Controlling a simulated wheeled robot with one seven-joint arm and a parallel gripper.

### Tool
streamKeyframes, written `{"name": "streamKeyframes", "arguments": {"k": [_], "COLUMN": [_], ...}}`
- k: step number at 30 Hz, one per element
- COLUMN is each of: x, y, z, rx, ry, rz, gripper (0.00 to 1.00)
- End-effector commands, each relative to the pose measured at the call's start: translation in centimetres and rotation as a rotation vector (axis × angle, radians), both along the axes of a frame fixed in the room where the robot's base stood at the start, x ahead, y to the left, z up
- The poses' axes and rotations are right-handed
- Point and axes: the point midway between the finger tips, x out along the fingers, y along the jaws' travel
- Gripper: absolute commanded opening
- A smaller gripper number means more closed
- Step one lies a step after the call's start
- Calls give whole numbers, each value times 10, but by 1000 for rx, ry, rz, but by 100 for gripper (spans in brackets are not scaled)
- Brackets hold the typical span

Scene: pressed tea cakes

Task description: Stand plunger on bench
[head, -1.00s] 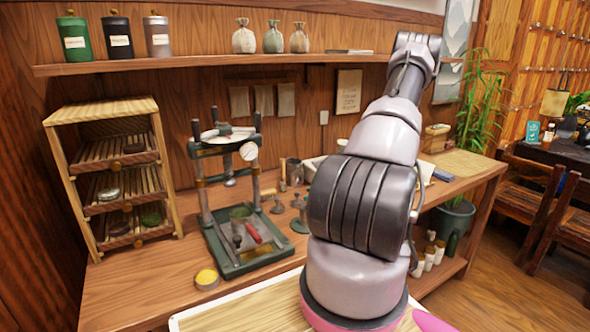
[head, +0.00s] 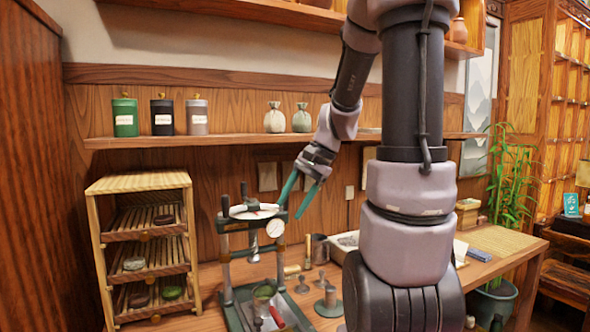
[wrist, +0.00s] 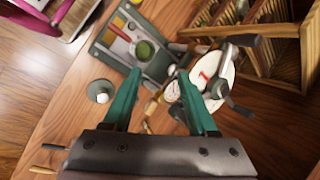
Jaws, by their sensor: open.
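My gripper (head: 290,211) is open and empty, with two green fingers in the air beside the press, above the bench (head: 210,318). In the wrist view my gripper (wrist: 160,73) points down towards the press base. A short dark plunger-like piece with a round foot (head: 329,302) stands upright on the bench, right of the press. Seen from above in the wrist view, a round piece with a pale top (wrist: 101,91) looks like the same one. I cannot tell for certain which piece is the plunger.
The press (head: 225,262) has a round white top (head: 250,211), a dial and side posts. Its base holds a green round piece (head: 265,291) and a red-handled tool (head: 277,317). A slatted rack (head: 140,183) stands left. A shelf (head: 230,141) with canisters runs above.

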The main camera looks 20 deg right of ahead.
Motion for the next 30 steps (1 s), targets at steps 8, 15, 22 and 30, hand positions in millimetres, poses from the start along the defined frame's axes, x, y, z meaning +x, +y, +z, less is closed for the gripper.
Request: {"name": "streamKeyframes", "arguments": {"k": [8, 15, 22, 30], "x": [-67, -106, -114, -113], "y": [37, 44, 45, 45], "z": [68, 98, 104, 103], "rx": [-299, -442, -471, -470], "ry": [-294, -488, -531, -529], "rz": [248, 357, 378, 377], "gripper": [58, 58, 58, 58]}}
